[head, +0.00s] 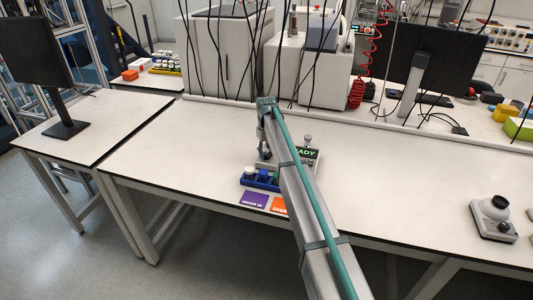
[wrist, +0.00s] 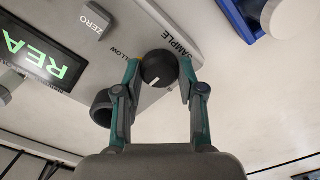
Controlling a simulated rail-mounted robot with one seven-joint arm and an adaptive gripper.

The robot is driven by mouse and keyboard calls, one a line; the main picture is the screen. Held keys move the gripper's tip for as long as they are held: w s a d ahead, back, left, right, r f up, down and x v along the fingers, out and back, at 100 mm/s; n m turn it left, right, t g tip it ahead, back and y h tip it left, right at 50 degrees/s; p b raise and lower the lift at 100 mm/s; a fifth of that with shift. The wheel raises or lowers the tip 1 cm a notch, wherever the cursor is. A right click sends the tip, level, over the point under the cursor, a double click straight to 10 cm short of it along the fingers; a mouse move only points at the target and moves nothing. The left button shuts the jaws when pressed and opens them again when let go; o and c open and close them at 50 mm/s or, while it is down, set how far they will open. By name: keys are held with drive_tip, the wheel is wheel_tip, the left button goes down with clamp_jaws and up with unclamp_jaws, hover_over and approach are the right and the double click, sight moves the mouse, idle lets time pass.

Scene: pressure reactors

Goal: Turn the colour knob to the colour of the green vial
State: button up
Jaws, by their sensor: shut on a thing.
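The colour knob (wrist: 158,62) is black and round with a short white mark, on a light grey instrument panel (wrist: 185,25). My gripper (wrist: 158,70) is shut on the knob, one fingertip on each side. Printed words by it read "SAMPLE" and, partly hidden by the left finger, what ends in "LLOW". In the head view the instrument's green display (head: 306,153) shows behind my arm, which hides the knob and my fingertips. A blue rack (head: 246,182) beside the instrument holds a white-capped vial (head: 250,171) and blue-topped pieces.
The panel has a ZERO button (wrist: 96,20), a display (wrist: 35,58) and a dark round ring (wrist: 103,108). A grey device (head: 494,225) stands far right. The bench between is clear.

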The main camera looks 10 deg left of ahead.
sight(267, 153)
drive_tip(key=o, duration=1.1)
drive_tip(key=shift+o, duration=0.2)
drive_tip(key=shift+r, duration=0.15)
wheel_tip(267, 153, up, 12)
